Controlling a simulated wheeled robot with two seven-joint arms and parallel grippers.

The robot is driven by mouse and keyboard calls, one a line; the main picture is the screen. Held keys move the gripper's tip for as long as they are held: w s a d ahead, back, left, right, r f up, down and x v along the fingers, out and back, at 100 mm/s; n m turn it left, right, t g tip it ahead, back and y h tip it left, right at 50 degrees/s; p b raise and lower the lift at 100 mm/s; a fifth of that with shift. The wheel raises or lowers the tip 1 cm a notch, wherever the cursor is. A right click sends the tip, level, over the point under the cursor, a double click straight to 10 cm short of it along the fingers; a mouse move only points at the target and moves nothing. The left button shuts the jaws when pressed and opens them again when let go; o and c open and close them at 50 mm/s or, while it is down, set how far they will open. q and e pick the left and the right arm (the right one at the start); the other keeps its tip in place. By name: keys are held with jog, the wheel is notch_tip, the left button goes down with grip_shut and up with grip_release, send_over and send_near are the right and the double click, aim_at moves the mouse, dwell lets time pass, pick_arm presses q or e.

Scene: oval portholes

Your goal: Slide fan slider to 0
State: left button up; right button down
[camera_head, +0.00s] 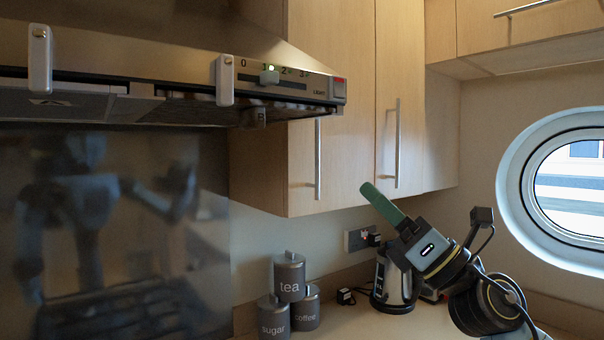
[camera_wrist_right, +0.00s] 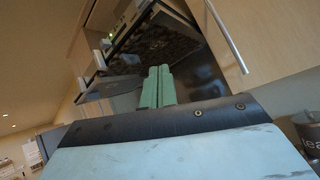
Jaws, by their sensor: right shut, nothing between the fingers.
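The fan slider knob (camera_head: 269,76) is a small pale block in a dark slot on the front of the range hood (camera_head: 150,50). It sits near the 1 mark, right of the 0, with a small lit green spot just above it. My right gripper (camera_head: 368,190) has green fingers, shut and empty. It is in free air below and to the right of the slider, clearly apart from it, pointing up and left. The shut fingers also show in the right wrist view (camera_wrist_right: 157,88), with the hood's underside (camera_wrist_right: 150,42) beyond them. My left gripper is not in view.
Two pale brackets (camera_head: 225,80) stick out at the hood's front edge. A red-and-white light switch (camera_head: 339,88) is at the panel's right end. Cabinet handles (camera_head: 318,158) stand out nearby. Canisters (camera_head: 289,276) and a kettle (camera_head: 393,284) stand on the counter below.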

aim_at(269, 78)
jog(key=s+a+r+n+g+h, duration=0.1)
jog(key=s+a+r+n+g, duration=0.15)
jog(key=r+n+g, duration=0.4)
jog(key=s+a+r+n+g, duration=0.2)
jog(key=s+r+n, duration=0.15)
jog(key=n, duration=0.65)
jog(key=s+d+r+n+t+h, duration=0.2)
jog(key=d+r+n+t+h, duration=0.2)
jog(key=r+t+h, duration=0.15)
jog(key=shift+h, duration=0.45)
jog(key=p+x, duration=0.1)
jog(key=x, duration=0.2)
jog(key=p+x, duration=0.1)
jog(key=x, duration=0.2)
jog(key=p+x, duration=0.1)
jog(key=x, duration=0.2)
jog(key=shift+a+r, duration=0.2)
jog(key=shift+r, duration=0.1)
jog(key=a, duration=0.1)
jog(key=s+a, duration=0.1)
jog(key=p, duration=0.1)
jog(key=shift+s+a+f, duration=0.1)
jog(key=shift+s+a, duration=0.15)
jog(key=shift+a, duration=0.15)
jog(key=shift+s+a, duration=0.3)
